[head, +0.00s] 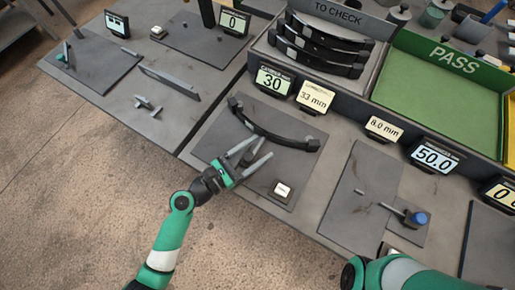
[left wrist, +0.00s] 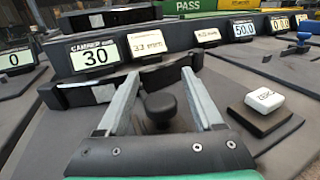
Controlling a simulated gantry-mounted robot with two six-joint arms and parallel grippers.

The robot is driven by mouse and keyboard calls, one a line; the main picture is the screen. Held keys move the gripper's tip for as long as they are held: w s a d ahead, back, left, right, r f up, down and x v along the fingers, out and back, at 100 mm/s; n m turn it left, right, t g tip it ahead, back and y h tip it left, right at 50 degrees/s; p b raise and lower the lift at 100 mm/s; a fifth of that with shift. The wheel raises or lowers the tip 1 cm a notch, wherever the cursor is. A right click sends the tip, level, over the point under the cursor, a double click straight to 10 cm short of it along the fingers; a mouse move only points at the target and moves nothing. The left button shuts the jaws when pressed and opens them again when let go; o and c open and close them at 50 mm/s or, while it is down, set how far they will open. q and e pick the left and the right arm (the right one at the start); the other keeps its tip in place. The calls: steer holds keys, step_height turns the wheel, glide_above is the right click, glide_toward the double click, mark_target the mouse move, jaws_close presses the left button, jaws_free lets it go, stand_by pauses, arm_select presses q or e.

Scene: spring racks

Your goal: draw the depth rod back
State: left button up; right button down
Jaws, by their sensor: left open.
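My left gripper (head: 254,152) is open over the mat of the camber station, its fingers pointing at the dark curved leaf spring (head: 268,130). In the left wrist view a round black knob (left wrist: 160,107) stands between the open fingers, with a visible gap on both sides. It looks like the end of the depth rod; the rod itself is hidden. The leaf spring (left wrist: 132,83) lies just beyond the fingertips. The camber display (head: 273,82) reads 30. My right gripper is not in view; only part of that arm shows at bottom right.
A white button (head: 283,190) sits on a dark base right of my left gripper. A card (head: 315,97) reads 33 mm. Behind are the TO CHECK tray (head: 372,28) with several springs and the green PASS tray (head: 440,85). A blue-knobbed tool (head: 416,217) lies at right.

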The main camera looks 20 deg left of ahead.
arm_select(q)
steer(key=shift+w+d, duration=0.1)
steer(key=shift+w, duration=0.05)
jaws_close()
stand_by(1.4)
